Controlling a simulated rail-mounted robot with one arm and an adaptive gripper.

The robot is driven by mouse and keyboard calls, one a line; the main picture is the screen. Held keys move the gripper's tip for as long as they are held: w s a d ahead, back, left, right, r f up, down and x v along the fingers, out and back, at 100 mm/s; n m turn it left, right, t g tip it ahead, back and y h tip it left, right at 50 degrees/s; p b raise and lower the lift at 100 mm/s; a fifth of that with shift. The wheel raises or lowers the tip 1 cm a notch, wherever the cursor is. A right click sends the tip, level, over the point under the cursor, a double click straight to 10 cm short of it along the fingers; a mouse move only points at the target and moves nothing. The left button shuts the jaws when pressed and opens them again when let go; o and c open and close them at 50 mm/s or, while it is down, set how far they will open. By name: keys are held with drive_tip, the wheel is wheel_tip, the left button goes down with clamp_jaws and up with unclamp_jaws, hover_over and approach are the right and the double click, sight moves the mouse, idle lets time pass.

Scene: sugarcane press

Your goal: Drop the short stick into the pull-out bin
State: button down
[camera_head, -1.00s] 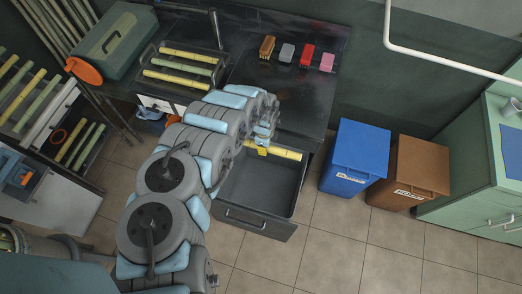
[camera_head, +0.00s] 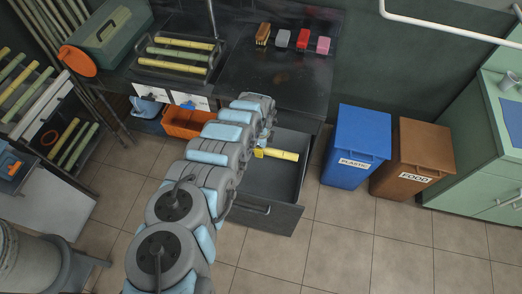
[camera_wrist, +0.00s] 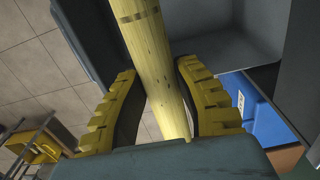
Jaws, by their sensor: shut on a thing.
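A short yellow stick (camera_head: 282,155) is held in my gripper (camera_head: 260,153). In the head view the stick appears over the dark grey pull-out bin (camera_head: 262,218), which stands pulled open from the counter like a drawer. In the wrist view my gripper (camera_wrist: 158,68) has its yellow ridged fingers on both sides of the stick (camera_wrist: 138,30), which points away between them. The exact height of the stick above the bin is hard to judge. My arm hides the bin's left side in the head view.
A blue plastic-waste bin (camera_head: 355,145) and a brown food-waste bin (camera_head: 410,160) stand right of the pull-out bin. A tray (camera_head: 150,75) of longer sticks sits on the black counter (camera_head: 270,80). An orange box (camera_head: 182,122) is below it. Floor ahead is clear.

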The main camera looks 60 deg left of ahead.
drive_tip(key=shift+f+b, duration=2.35)
drive_tip(key=shift+f, duration=0.45)
drive_tip(key=c, duration=0.8)
unclamp_jaws()
drive_tip(key=shift+r, duration=0.2)
drive_tip(key=shift+r, duration=5.85)
